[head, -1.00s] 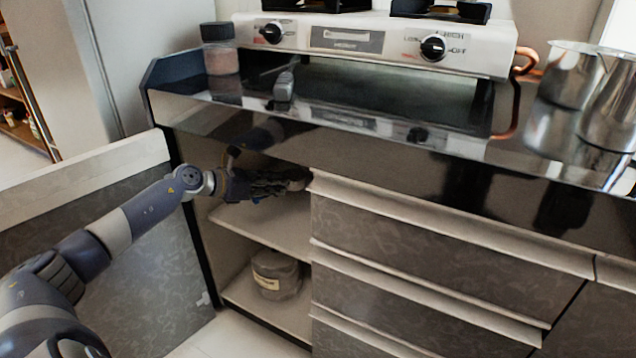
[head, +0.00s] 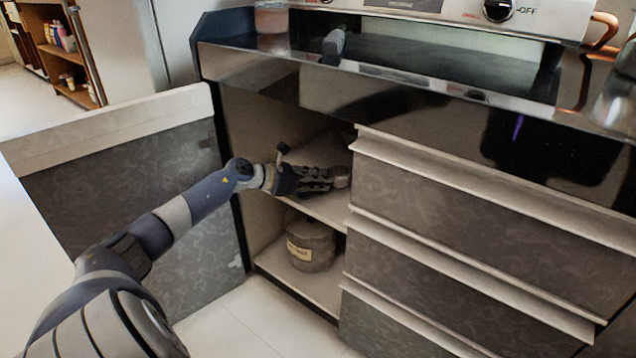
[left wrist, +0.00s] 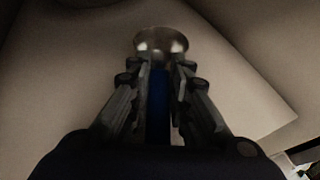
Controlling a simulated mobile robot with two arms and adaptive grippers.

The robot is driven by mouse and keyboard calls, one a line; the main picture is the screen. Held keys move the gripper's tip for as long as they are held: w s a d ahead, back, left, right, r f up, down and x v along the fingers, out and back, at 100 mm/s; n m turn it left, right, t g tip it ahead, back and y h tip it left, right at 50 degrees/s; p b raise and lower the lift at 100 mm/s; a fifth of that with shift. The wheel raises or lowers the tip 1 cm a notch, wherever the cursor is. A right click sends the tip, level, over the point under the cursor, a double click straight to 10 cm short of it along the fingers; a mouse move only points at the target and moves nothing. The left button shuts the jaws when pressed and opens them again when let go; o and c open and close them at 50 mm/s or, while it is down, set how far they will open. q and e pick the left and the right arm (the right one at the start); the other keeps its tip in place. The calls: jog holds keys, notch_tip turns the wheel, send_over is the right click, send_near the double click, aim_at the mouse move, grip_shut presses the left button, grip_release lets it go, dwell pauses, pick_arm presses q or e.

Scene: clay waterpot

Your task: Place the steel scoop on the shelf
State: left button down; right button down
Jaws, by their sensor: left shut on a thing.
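The steel scoop shows in the left wrist view as a round shiny bowl (left wrist: 162,42) just beyond the fingertips, with a blue handle running back between the fingers. In the head view its grey bowl (head: 341,177) shows at the right end of my left gripper (head: 318,178). The gripper is shut on the handle and reaches into the open cabinet. The scoop is just above the pale middle shelf (head: 328,210); I cannot tell whether it touches it. The pale shelf surface (left wrist: 70,85) fills much of the wrist view. My right gripper is not in view.
The open cabinet door (head: 120,185) stands at the left. A lidded pot (head: 311,248) with a label sits on the lower shelf. Drawers (head: 480,215) border the opening on the right. The dark countertop (head: 400,80) overhangs it.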

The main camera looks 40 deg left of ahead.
pick_arm(q)
jog(key=shift+w+d+f, duration=0.1)
jog(key=shift+f, duration=0.05)
jog(key=c, duration=1.5)
grip_release()
jog(key=shift+f, duration=0.1)
